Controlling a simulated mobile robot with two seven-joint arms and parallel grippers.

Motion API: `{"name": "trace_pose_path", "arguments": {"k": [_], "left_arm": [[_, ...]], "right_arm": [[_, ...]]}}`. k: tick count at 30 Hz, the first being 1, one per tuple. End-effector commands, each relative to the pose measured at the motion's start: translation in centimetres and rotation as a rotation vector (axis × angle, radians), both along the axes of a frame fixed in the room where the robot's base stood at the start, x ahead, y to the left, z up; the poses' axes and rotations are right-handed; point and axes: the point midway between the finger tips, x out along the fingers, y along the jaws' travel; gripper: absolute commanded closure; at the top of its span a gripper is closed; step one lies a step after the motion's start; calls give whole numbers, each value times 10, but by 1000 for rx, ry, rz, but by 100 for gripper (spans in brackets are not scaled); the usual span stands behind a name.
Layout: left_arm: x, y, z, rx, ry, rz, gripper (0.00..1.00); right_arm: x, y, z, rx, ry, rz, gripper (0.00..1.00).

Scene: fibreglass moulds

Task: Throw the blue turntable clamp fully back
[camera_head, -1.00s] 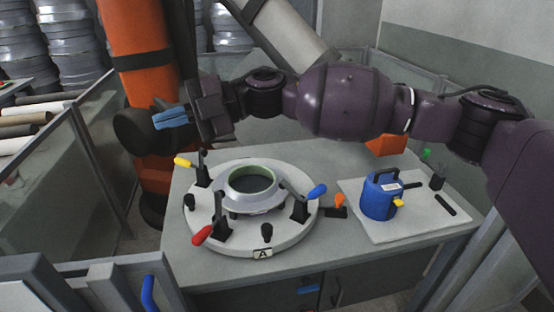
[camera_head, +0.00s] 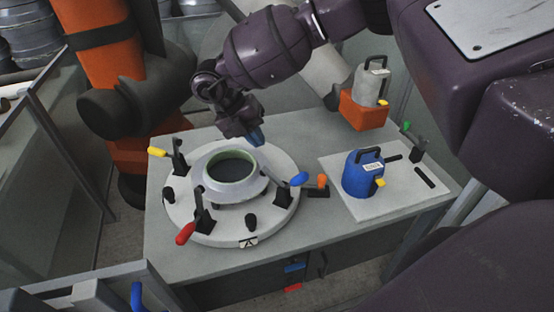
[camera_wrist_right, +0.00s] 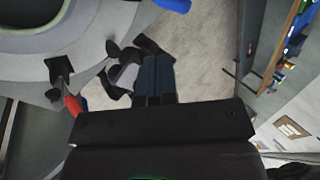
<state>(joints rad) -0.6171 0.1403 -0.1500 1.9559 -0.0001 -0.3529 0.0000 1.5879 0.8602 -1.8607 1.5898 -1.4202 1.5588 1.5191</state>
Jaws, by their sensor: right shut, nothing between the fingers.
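The blue turntable clamp (camera_head: 299,179) stands on the right side of the round turntable (camera_head: 185,222). Its black lever slants outward and up to the right, ending in the blue handle. My right gripper (camera_head: 256,137) is shut and empty, with blue fingers, above the far right side of the turntable, behind the blue clamp and apart from it. In the right wrist view its shut fingers (camera_wrist_right: 155,78) point up the picture, and a blue handle end (camera_wrist_right: 175,4) is cut off at the top edge. My left gripper is not in view.
A yellow clamp (camera_head: 158,152) and a red clamp (camera_head: 186,233) stand on the turntable around a ring mould (camera_head: 250,187). A grey canister (camera_head: 370,88) sits in an orange holder behind.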

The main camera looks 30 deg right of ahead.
Motion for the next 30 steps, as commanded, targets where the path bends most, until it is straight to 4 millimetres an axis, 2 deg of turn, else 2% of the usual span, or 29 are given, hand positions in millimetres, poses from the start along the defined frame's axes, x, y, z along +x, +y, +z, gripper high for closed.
{"name": "trace_pose_path", "arguments": {"k": [5,19,24,30], "left_arm": [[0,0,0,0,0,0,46],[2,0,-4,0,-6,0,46],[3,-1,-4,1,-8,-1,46],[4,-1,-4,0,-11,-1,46]], "right_arm": [[-5,-7,-16,1,2,-2,100],[-26,-41,-88,3,3,-1,100],[-36,-58,-99,4,1,-1,100],[-42,-68,-106,5,2,-1,100]]}}
